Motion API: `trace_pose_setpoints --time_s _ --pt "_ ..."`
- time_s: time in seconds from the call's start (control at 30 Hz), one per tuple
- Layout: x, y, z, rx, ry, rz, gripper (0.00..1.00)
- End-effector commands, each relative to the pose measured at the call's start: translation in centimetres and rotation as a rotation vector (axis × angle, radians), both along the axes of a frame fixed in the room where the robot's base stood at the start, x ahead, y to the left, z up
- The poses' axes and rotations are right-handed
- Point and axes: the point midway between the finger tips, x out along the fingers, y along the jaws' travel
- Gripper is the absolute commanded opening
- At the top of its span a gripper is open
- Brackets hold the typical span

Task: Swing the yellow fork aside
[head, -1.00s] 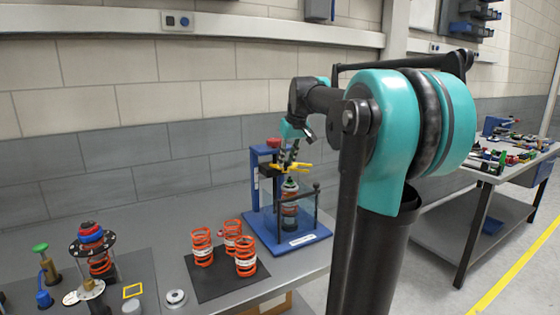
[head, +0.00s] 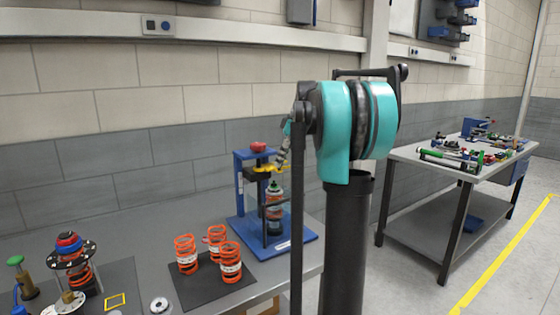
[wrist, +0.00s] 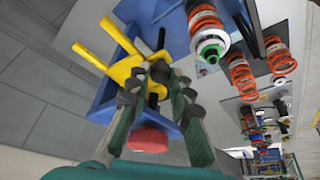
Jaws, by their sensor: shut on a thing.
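The yellow fork (head: 272,168) is at the upper part of the blue press stand (head: 240,190), under its red knob (head: 258,146). In the wrist view the fork (wrist: 124,70) points its prongs to the upper left, apart from the spring unit (wrist: 208,30). That unit (head: 273,200) stands upright in the stand in the head view. My gripper (wrist: 160,72) is shut on the fork's dark end, just above the red knob in the wrist view. In the head view my gripper (head: 283,152) is small and partly hidden behind my arm.
Several orange springs (head: 187,255) stand on a dark mat (head: 205,285) left of the stand. A spring assembly (head: 72,262) is at the bench's left. The wall rises behind the bench. A second table (head: 400,158) with parts is at the right.

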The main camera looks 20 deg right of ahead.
Motion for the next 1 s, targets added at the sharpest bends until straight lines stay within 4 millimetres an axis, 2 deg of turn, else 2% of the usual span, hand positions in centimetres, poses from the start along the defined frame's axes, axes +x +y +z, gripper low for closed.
trace_pose_setpoints --time_s 0.57,0.6,0.7,0.73,1.0 --pt "0.28 -0.16 0.01 -0.001 -0.001 0.030 0.00" --pt "0.28 -0.16 0.01 -0.001 -0.001 0.029 0.25" --pt "0.26 -0.15 0.01 -0.001 -0.001 0.029 0.38" --pt "0.25 -0.14 0.01 -0.001 -0.001 0.029 0.41" --pt "0.21 -0.14 0.03 -0.001 0.000 0.029 0.41"
